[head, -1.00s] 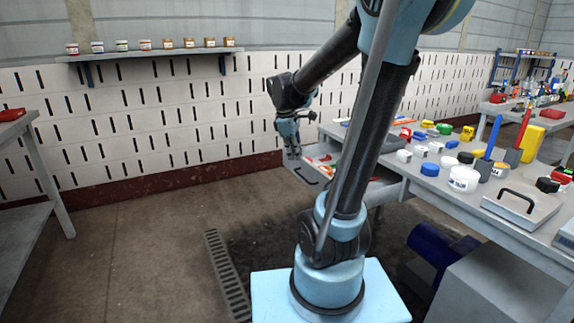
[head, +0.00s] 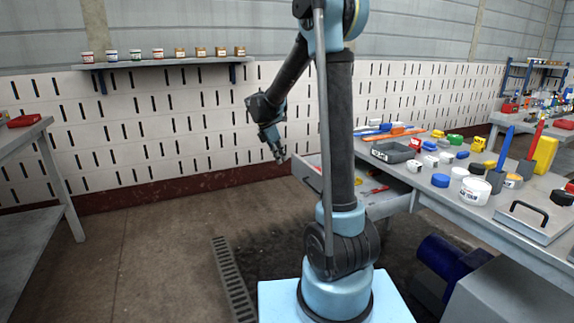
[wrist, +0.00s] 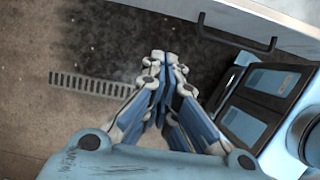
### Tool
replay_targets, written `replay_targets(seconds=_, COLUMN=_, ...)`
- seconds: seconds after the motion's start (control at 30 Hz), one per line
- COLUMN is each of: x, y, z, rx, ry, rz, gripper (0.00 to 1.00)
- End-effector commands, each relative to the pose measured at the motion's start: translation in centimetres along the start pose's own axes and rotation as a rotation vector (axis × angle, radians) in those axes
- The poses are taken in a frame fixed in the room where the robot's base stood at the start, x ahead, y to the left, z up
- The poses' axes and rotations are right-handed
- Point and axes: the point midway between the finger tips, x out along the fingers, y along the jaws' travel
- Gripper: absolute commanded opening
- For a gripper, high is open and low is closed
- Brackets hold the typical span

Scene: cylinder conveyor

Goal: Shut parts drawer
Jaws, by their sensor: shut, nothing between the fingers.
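My gripper (head: 280,157) is shut and empty, pointing down just left of the drawer front. In the wrist view its closed fingertips (wrist: 165,62) lie over the floor, apart from the handle. Whether they are level with the drawer front I cannot tell.
The workbench (head: 455,205) at the right carries a grey tray (head: 392,152), several small coloured containers and a lidded box (head: 522,218). A blue motor-like cylinder (head: 445,262) is below it. A grey table (head: 25,133) stands at the left. The floor between is clear.

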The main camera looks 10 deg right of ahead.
Motion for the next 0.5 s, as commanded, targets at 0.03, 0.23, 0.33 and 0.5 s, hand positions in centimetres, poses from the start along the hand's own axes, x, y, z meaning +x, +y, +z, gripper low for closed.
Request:
replay_targets(seconds=0.03, x=0.7, y=0.0, z=0.0, rx=0.002, ry=0.000, rz=-0.001, gripper=0.00)
replay_targets(seconds=0.23, x=4.0, y=0.0, z=0.1, rx=0.003, ry=0.000, rz=-0.001, gripper=0.00)
replay_targets(seconds=0.33, x=5.8, y=0.0, z=0.1, rx=0.004, ry=0.000, rz=-0.001, gripper=0.00)
replay_targets(seconds=0.5, x=8.7, y=0.0, z=0.1, rx=0.003, ry=0.000, rz=0.000, gripper=0.00)
